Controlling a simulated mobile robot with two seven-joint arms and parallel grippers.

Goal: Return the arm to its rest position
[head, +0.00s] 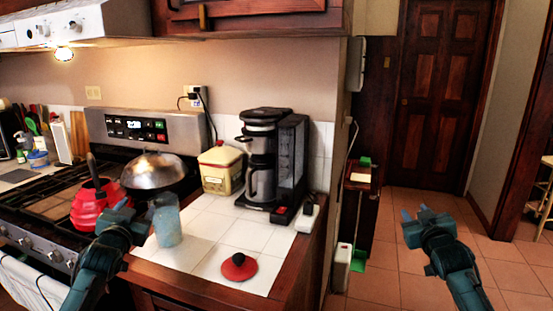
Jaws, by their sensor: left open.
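My left arm comes in from the lower left. Its teal gripper (131,209) is open above the counter's left edge by the stove. A bluish translucent cup (167,224) stands on the white tile counter (205,222) just right of this gripper. I cannot tell whether the two touch. My right arm comes in from the lower right. Its gripper (414,213) is in front of the tiled floor, with its fingers apart and nothing between them.
A red pot (90,208) and a domed metal lid (154,171) are on the stove behind my left gripper. A red lid (239,267), a yellow canister (221,171) and a coffee maker (264,160) are on the counter. The floor (385,265) around my right gripper looks clear.

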